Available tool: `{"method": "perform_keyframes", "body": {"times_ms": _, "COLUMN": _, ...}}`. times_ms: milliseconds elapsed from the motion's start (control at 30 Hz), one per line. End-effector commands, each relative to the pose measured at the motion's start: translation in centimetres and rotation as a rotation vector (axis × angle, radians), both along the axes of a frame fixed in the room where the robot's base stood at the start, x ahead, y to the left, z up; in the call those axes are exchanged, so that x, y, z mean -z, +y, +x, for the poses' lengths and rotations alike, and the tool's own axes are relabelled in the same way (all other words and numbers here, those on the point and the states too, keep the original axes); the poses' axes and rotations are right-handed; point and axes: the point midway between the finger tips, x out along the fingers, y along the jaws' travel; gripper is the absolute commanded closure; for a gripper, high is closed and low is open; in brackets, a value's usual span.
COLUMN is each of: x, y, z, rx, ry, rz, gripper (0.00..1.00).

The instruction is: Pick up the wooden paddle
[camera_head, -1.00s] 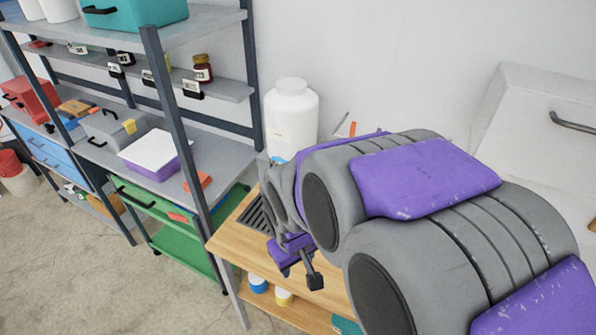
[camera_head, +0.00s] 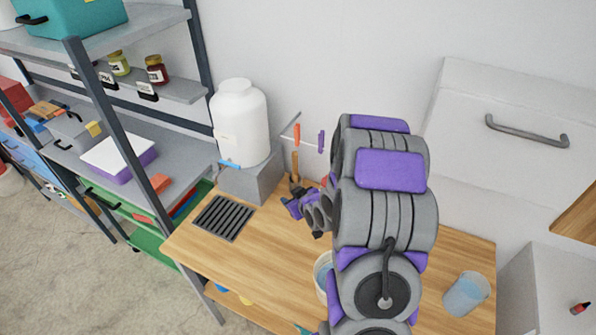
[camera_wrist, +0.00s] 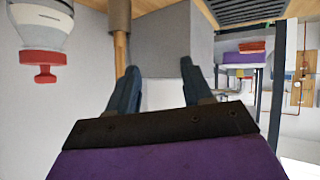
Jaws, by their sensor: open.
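A wooden handle (camera_head: 295,163), which looks like the paddle's, stands upright near the wall, just beyond my gripper (camera_head: 297,185). In the wrist view, which is upside down, the wooden handle (camera_wrist: 121,50) rises from a brown holder (camera_wrist: 119,15) on the table. My gripper (camera_wrist: 160,68) is open there, with nothing between its fingers. The handle shows beside the left finger, outside the gap and farther off. The paddle's other end is hidden.
A white jug (camera_head: 240,120) stands on a grey block (camera_head: 252,180) left of my gripper. A drain grate (camera_head: 223,217) lies in the wooden table (camera_head: 200,262). A red-knobbed container (camera_wrist: 42,60) shows in the wrist view.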

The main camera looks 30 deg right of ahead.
Motion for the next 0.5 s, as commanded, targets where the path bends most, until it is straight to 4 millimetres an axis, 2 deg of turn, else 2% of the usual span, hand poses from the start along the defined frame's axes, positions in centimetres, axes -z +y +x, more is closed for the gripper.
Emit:
{"method": "perform_keyframes", "body": {"times_ms": 100, "x": 0.7, "y": -0.9, "z": 0.4, "rx": 0.016, "ry": -0.109, "rz": 0.019, "gripper": 0.50}}
{"method": "perform_keyframes", "body": {"times_ms": 267, "x": 0.9, "y": -2.7, "z": 0.4, "rx": 0.057, "ry": -0.279, "rz": 0.045, "gripper": 0.50}}
{"method": "perform_keyframes", "body": {"times_ms": 500, "x": 0.5, "y": -5.7, "z": -0.8, "rx": 0.151, "ry": -0.505, "rz": 0.076, "gripper": 0.50}}
